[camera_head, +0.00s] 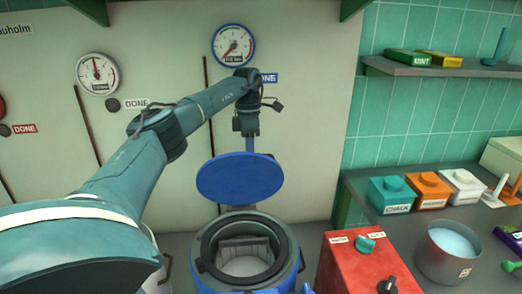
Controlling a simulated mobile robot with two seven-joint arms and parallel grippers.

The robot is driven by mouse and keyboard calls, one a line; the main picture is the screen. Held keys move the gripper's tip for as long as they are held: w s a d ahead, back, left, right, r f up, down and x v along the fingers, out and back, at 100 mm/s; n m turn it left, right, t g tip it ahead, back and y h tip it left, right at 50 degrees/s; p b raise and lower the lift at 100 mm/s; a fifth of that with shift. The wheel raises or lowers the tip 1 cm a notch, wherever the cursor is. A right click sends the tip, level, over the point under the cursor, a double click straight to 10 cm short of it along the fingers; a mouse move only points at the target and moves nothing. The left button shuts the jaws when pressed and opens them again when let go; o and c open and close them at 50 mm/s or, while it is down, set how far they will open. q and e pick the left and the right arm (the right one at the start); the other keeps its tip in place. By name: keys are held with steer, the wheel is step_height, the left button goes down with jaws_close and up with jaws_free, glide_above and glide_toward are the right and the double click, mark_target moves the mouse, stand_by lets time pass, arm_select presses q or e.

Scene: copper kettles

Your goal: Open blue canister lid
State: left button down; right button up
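The blue canister (291,265) stands at the bottom centre with its dark round rim facing up. Its opening is uncovered, and a pale content shows inside. The round blue lid (240,180) is raised above and behind the opening, tilted so that its broad face shows. A narrow blue-grey bar rises behind the lid's top edge. My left arm reaches in from the left, and my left gripper (248,124) points down just above the lid and bar. Its fingertips are too small to tell whether they are open, shut or touching the bar. My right gripper is not in view.
A red control box (350,265) with knobs stands close right of the canister. Beyond it, a metal pot (448,258) and coloured boxes sit on a counter. A pale wall with gauges (234,45) is behind. A shelf (430,68) hangs at the upper right.

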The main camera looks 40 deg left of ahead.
arm_select(q)
steer(key=shift+w+a+f, duration=0.15)
steer(key=shift+a+f, duration=0.2)
steer(key=shift+f, duration=0.1)
steer(key=c, duration=1.4)
jaws_free()
steer(key=shift+w+a+f, duration=0.2)
steer(key=shift+w+a, duration=0.05)
steer(key=shift+w, duration=0.1)
steer(key=shift+c, duration=0.2)
steer(key=shift+o, duration=0.2)
steer(key=shift+s+d+r, duration=0.15)
steer(key=shift+r, duration=0.05)
steer(key=shift+r, duration=0.1)
step_height(320, 180, up, 7)
steer(key=w+a, duration=0.1)
